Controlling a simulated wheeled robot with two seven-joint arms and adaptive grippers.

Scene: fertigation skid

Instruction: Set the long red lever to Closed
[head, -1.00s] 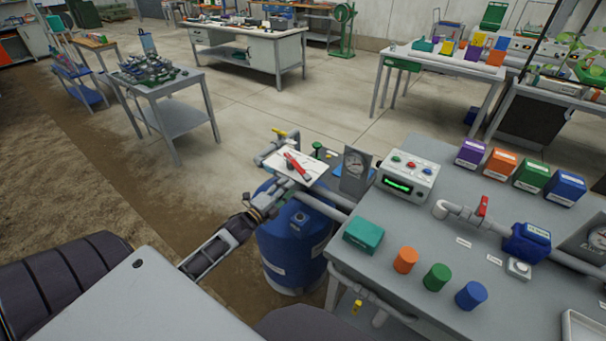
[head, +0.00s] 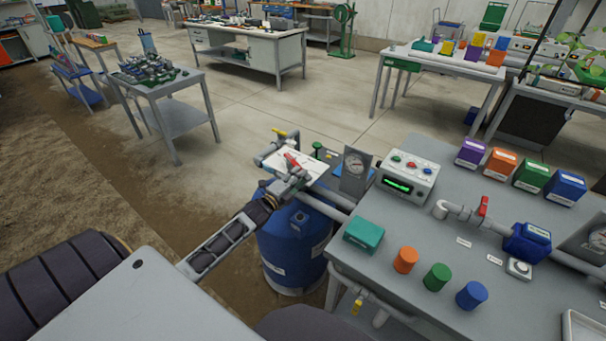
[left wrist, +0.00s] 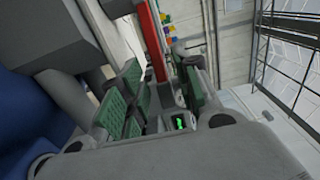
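The long red lever (head: 291,159) is on a white plate (head: 316,167) above a blue tank, left of the bench. Only part of it shows past my left gripper (head: 294,178), which is right at it. In the left wrist view the lever (left wrist: 152,38) runs down to the gap between my left gripper's (left wrist: 163,78) green-padded fingers. These fingers stand apart, and I cannot tell whether either touches the lever. The plate's lettering is too small to read. My right gripper is not in view.
The blue tank (head: 285,245) stands below the plate. A second, shorter red handle (head: 484,206) is on the bench pipe. Open floor lies behind the plate.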

